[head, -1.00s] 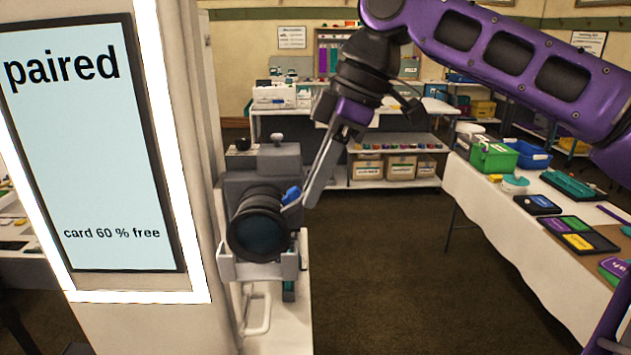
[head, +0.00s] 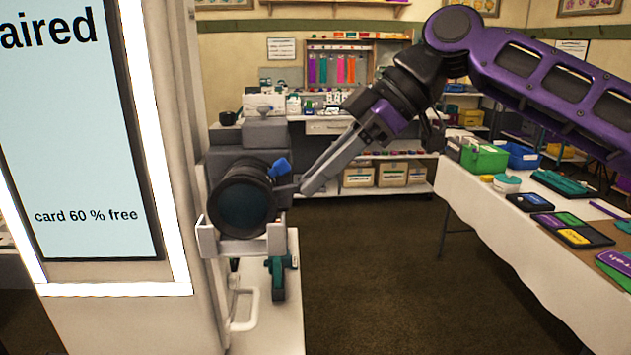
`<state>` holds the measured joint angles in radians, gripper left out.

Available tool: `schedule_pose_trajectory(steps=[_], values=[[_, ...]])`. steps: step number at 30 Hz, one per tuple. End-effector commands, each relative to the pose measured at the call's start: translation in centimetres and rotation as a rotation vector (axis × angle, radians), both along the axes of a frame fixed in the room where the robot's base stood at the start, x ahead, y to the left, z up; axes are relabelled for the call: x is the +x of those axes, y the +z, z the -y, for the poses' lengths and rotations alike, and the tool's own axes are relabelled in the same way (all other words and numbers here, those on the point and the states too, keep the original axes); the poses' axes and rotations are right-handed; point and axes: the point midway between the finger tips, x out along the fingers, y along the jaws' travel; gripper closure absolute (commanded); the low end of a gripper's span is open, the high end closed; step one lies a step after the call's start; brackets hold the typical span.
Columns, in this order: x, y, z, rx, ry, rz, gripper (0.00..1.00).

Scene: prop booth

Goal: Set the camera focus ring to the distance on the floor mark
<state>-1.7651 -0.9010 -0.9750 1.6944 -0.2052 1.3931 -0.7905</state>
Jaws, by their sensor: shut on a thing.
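The camera (head: 266,133) is a grey body with a big dark lens (head: 243,207) facing me, at left centre in the head view. A blue tab (head: 280,167) stands out at the lens's upper right. My gripper (head: 288,194) reaches in from the right with its long grey fingers at the lens's right side, just below the blue tab. It is shut on the lens's focus ring there; the exact contact is small and dark. Ring markings are not readable. No floor mark with a distance is visible.
A pillar with a lit screen (head: 75,150) stands close on the left, reading "card 60 % free". A white-covered table (head: 500,240) with boxes and cards runs along the right. Shelves (head: 390,165) stand behind. Brown floor (head: 370,260) is open between.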

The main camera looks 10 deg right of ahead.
Motion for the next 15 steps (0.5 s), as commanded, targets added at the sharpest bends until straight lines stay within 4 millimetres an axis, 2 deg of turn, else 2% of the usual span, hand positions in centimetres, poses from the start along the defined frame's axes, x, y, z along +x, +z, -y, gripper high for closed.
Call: schedule_pose_trajectory(steps=[8,9,13,15], values=[[0.02,0.04,0.01,0.0,0.001,0.001,1.0],[0.02,0.04,0.01,0.0,0.001,0.001,0.73],[0.01,0.04,0.01,0.0,0.001,0.001,0.5],[0.01,0.04,0.01,0.0,0.001,0.001,0.5]])
